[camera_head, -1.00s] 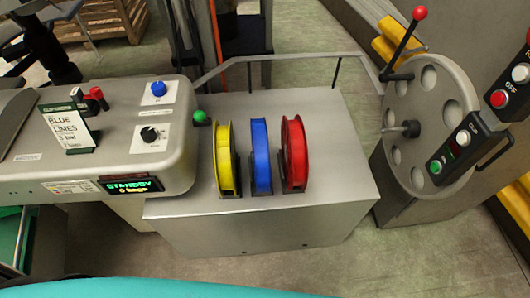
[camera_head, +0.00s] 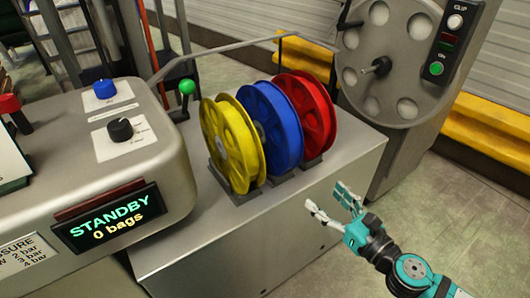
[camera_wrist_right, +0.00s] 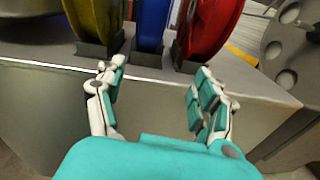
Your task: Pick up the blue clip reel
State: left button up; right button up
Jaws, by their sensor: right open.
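The blue clip reel (camera_head: 270,126) stands upright in a dark holder on the grey metal bench, between the yellow reel (camera_head: 232,145) and the red reel (camera_head: 308,112). My right gripper (camera_head: 332,203) is open and empty, in front of the bench and to the right of the reels, apart from them. In the right wrist view, the open fingers (camera_wrist_right: 158,88) point at the bench, with the lower part of the blue reel (camera_wrist_right: 152,24) between and beyond them. The yellow reel is behind the left finger and the red reel behind the right one. My left gripper is not in view.
The bench top (camera_head: 335,160) is bare to the right of the reels. A machine with a "STANDBY 0 bags" display (camera_head: 108,218) stands at the left, with a green-knobbed lever (camera_head: 186,88) beside the yellow reel. A large holed disc (camera_head: 390,60) stands behind at the right.

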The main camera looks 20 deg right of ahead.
aim_at(292, 168)
jog(key=shift+n+y, duration=0.4)
jog(key=shift+n, duration=0.4)
jog(key=x, duration=0.3)
jog(key=r+p+x, duration=0.1)
jog(key=x, duration=0.3)
jog(key=a+p+x, duration=0.1)
jog(key=x, duration=0.2)
jog(key=shift+w+a+r, duration=0.15)
jog(key=shift+a+r, duration=0.1)
jog(key=shift+r, duration=0.15)
jog(key=shift+w+a, duration=0.25)
jog(key=shift+w, duration=0.3)
jog(key=x, duration=0.5)
jog(key=shift+w+a, duration=0.1)
jog(key=shift+a, duration=0.1)
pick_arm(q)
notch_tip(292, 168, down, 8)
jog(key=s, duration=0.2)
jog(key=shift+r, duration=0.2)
pick_arm(e)
grip_shut()
